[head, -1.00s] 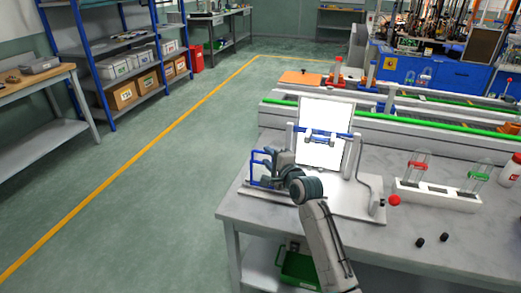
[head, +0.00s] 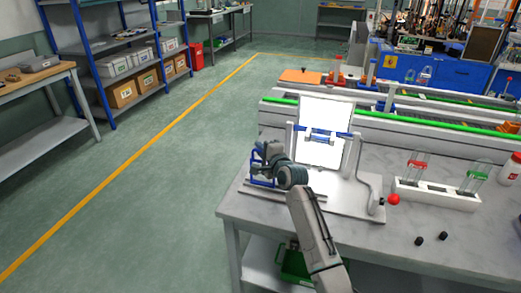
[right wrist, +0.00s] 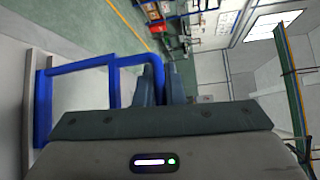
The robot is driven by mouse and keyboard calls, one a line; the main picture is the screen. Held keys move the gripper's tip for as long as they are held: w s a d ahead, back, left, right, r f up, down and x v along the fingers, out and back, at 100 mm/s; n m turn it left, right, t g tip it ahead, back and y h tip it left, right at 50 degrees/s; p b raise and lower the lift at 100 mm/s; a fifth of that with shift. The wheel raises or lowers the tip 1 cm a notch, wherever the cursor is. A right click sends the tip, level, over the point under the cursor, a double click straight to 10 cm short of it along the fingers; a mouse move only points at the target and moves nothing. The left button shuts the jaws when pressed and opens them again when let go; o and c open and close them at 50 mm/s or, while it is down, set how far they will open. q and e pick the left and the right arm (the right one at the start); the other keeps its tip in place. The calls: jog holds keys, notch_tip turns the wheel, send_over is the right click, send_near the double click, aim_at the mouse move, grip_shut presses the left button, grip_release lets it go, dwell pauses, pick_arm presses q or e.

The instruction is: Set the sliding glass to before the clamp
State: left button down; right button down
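The sliding glass has a blue frame (head: 262,182) and stands at the left end of the white base on the table. The blue frame also shows in the right wrist view (right wrist: 95,66), with a blue handle bar on its right side. My right gripper (head: 268,153) is at the frame's upper part and hides some of it. In the right wrist view its two fingers (right wrist: 160,88) are close together, one on each side of the handle bar. The clamp (head: 320,136), with blue parts, is on the stand in front of a white panel, to the right. My left gripper is not in view.
A red knob (head: 393,199) sits at the base's right side. A white rack (head: 436,194) with red- and green-topped glassware stands farther right. White rails (head: 390,126) run behind the table.

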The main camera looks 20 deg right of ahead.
jog(key=s+d+p, duration=0.4)
jog(key=s+d, duration=0.5)
jog(key=d, duration=0.5)
jog(key=shift+s, duration=0.3)
jog(key=shift+d+f, duration=0.1)
jog(key=shift+d, duration=0.05)
jog(key=c, duration=1.6)
grip_release()
jog(key=shift+d, duration=0.1)
jog(key=shift+o, duration=0.4)
jog(key=shift+s+d, duration=0.1)
jog(key=shift+s, duration=0.05)
